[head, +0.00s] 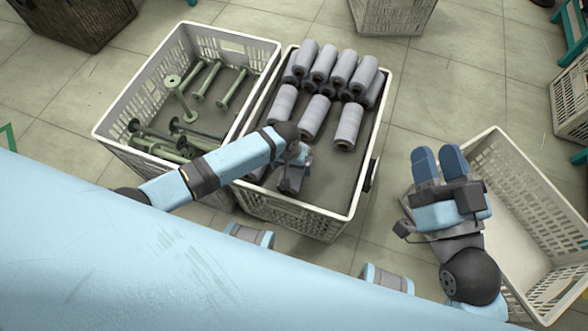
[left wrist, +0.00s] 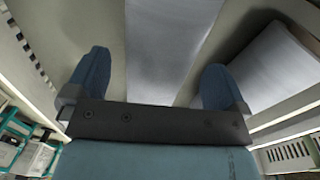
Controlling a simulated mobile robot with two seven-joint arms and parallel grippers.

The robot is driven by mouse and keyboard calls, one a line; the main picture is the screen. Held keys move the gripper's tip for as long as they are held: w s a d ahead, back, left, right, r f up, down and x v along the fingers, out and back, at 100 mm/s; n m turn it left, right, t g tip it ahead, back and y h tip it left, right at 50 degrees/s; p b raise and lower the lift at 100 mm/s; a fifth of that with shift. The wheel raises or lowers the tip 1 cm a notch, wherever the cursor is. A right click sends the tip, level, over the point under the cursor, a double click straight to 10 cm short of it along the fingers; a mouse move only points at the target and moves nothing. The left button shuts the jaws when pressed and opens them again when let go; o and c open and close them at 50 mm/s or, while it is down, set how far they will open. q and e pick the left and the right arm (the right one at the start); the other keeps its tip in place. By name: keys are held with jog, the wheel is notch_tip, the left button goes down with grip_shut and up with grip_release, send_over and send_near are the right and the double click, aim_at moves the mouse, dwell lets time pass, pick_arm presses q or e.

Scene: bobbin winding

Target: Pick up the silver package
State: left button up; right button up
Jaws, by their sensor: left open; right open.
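Several silver packages (head: 348,126), grey wound cylinders, lie in the middle crate (head: 345,212), stacked toward its far end. My left gripper (head: 292,178) is low over the near left part of this crate, pointing down; its fingertips are hidden in the head view. In the left wrist view the left gripper (left wrist: 155,80) is open, with a silver package (left wrist: 165,45) between and beyond its fingers. Whether they touch it I cannot tell. Another silver package (left wrist: 270,65) lies to the right. My right gripper (head: 439,162) is open and empty, by the right crate.
The left crate (head: 115,105) holds several green empty bobbins (head: 234,88) and stands against the middle crate. The right crate (head: 520,150) looks empty. More crates stand at the back (head: 392,16) and far right. Bare floor (head: 440,95) lies between the middle and right crates.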

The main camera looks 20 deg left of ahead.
pick_arm(q)
notch_tip(320, 180, down, 3)
jog(key=shift+d+r+b, duration=0.15)
jog(key=shift+b, duration=0.2)
jog(key=shift+r, duration=0.1)
jog(key=c, duration=1.1)
jog(key=shift+r, duration=0.1)
